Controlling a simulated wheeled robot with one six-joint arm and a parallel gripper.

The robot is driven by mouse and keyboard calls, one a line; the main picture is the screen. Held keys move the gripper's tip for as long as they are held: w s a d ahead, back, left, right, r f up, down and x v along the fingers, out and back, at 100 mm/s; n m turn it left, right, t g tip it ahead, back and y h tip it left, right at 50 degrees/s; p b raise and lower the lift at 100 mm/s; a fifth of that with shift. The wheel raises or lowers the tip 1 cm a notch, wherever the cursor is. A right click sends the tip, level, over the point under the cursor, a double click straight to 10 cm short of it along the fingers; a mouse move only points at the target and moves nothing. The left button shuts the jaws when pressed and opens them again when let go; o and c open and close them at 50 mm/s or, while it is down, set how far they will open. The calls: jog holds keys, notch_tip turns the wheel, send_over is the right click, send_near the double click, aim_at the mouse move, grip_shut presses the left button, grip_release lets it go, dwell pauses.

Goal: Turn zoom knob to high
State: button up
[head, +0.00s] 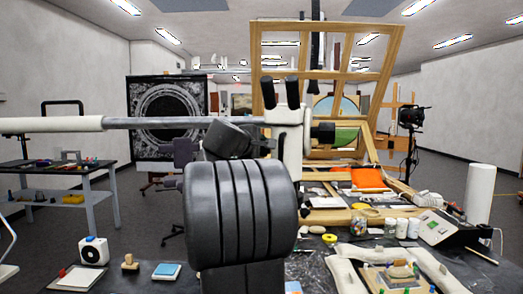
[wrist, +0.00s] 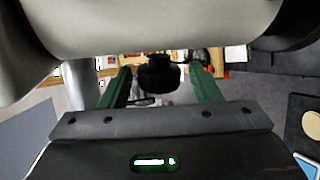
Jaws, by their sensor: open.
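A white microscope body (head: 290,140) with two black eyepieces hangs on a long horizontal boom (head: 160,123) in the head view. A dark round knob (head: 322,132) sticks out from its right side. In the wrist view my gripper (wrist: 159,68) is open, its two green fingers apart. A black ribbed knob (wrist: 158,78) shows between the fingers, with gaps on both sides. I cannot tell whether the fingers reach around it or whether it is the same knob. My arm hides the gripper in the head view. No zoom marking is readable.
A pale rounded body (wrist: 160,25) closely crosses the top of the wrist view. Open floor lies to the left.

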jog(key=shift+w, duration=0.1)
jog(key=c, duration=1)
jog(key=shift+f+b, duration=0.25)
jog(key=shift+b, duration=0.65)
